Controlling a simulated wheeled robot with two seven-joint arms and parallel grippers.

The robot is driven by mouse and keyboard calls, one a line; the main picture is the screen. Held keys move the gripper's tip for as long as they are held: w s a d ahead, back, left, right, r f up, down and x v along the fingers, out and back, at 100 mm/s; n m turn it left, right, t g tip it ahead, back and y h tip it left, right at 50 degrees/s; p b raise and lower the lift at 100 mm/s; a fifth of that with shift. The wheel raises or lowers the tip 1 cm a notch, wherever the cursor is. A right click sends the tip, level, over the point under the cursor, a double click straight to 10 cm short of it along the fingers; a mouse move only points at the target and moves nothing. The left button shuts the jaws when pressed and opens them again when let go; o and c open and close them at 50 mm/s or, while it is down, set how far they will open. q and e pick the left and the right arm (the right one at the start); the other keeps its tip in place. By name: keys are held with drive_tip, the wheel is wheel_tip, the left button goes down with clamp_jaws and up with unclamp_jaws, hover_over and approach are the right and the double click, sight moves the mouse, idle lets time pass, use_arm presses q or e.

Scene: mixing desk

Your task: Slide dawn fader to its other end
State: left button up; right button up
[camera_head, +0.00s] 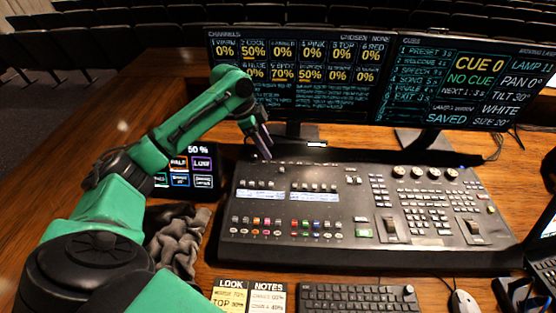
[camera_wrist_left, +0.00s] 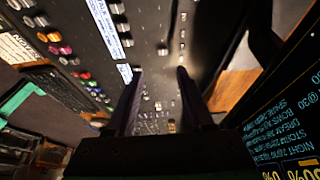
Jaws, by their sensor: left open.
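The mixing desk (camera_head: 340,258) is a dark console with two banks of small faders, left (camera_head: 262,184) and right (camera_head: 314,187), above lit label strips. Its labels are too small to read, so I cannot tell which fader is the dawn one. My left gripper (camera_head: 262,143) is over the console's far left edge, pointing down, apart from the fader caps as far as I can see. In the left wrist view my left gripper (camera_wrist_left: 156,85) has its two dark fingers spread, with nothing held between them and the panel behind. My right gripper is not in view.
Two monitors, left (camera_head: 290,70) and right (camera_head: 460,82), stand behind the console. A touch screen (camera_head: 188,168) and a crumpled grey cloth (camera_head: 180,238) lie at its left. A keyboard (camera_head: 358,298), note cards (camera_head: 248,296) and a mouse (camera_head: 464,302) are in front.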

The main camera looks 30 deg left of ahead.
sight(281, 169)
use_arm(q)
drive_tip(key=x, duration=0.5)
drive_tip(key=p+x, duration=0.1)
drive_tip(key=x, duration=0.2)
drive_tip(key=shift+w+a+f, duration=0.2)
drive_tip(key=shift+w+f, duration=0.1)
drive_tip(key=shift+w, duration=0.1)
drive_tip(key=shift+s+d+f, duration=0.1)
drive_tip(key=shift+d+f, duration=0.15)
drive_tip(key=shift+f, duration=0.1)
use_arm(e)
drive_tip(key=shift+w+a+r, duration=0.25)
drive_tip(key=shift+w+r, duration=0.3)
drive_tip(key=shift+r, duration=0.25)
use_arm(q)
clamp_jaws()
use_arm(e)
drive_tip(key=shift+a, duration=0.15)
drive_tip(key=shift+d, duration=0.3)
